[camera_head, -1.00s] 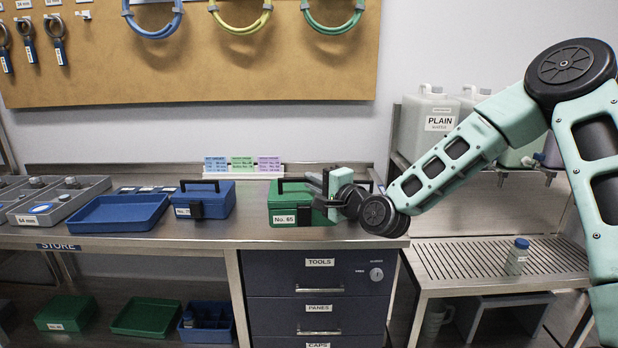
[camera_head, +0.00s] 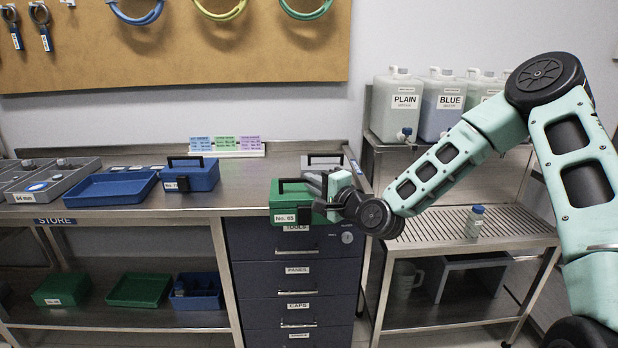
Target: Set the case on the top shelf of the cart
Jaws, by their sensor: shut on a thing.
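A green case (camera_head: 288,207) with a black handle and a "No. 65" label is in my gripper (camera_head: 324,200). My gripper is shut on it from the right side; the fingertips are partly hidden. The case is upright at the bench's front edge and covers part of the "TOOLS" drawer label. A blue case (camera_head: 192,178) stands on the bench to the left, and a grey case (camera_head: 322,160) is partly hidden behind the green one.
The steel bench (camera_head: 246,185) has a blue tray (camera_head: 116,187) and grey bins (camera_head: 58,180) at left. A drawer unit (camera_head: 292,285) stands below. At right, a slatted steel stand (camera_head: 440,228) bears a small bottle (camera_head: 475,221); large jugs (camera_head: 398,103) stand on its raised shelf.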

